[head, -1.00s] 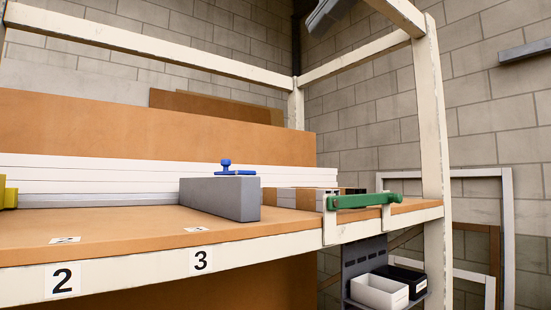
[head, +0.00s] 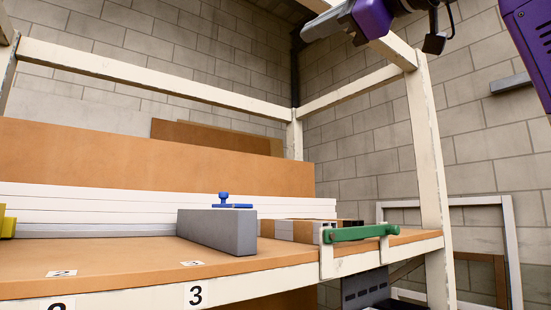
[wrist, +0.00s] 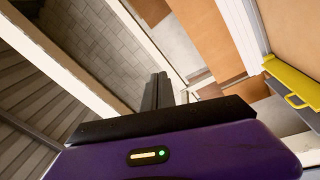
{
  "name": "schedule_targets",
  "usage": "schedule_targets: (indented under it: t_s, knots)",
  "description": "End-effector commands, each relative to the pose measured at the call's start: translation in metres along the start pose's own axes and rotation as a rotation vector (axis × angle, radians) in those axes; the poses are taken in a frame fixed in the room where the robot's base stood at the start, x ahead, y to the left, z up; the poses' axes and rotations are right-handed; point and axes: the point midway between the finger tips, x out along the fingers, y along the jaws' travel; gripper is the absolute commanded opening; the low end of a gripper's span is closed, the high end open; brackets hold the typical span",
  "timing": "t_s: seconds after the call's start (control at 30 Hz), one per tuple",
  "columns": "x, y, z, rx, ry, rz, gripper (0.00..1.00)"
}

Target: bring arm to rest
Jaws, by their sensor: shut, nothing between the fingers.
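My gripper (head: 310,30) shows at the top right of the head view, raised high in front of the white frame's upper beam. Its grey fingers point left, and part of my purple arm shows behind them. In the wrist view the two dark fingers of my gripper (wrist: 158,80) lie together with nothing between them. The gripper appears clear of the bench and of everything on it. Most of my arm is outside the head view.
The bench (head: 120,268) carries a grey block (head: 218,230), a blue handle (head: 228,203) and a green bar (head: 362,233) at its right end. A white post (head: 428,150) stands at the right. A yellow part shows in the wrist view (wrist: 290,82).

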Motion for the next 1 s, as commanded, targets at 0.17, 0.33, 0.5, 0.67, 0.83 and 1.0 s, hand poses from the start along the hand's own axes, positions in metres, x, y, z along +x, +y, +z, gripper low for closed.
schedule_targets:
  t_s: [0.17,0.33,0.5,0.67,0.83,1.0]
  knots:
    - [0.009,-0.018,0.057,0.170,0.051,0.125,0.00]
    - [0.008,-0.048,0.118,0.336,0.095,0.248,0.00]
    - [-0.002,-0.092,0.178,0.482,0.119,0.354,0.00]
    - [-0.019,-0.142,0.230,0.599,0.127,0.443,0.00]
    - [-0.045,-0.203,0.277,0.703,0.120,0.528,0.00]
    - [-0.078,-0.269,0.314,0.789,0.100,0.602,0.00]
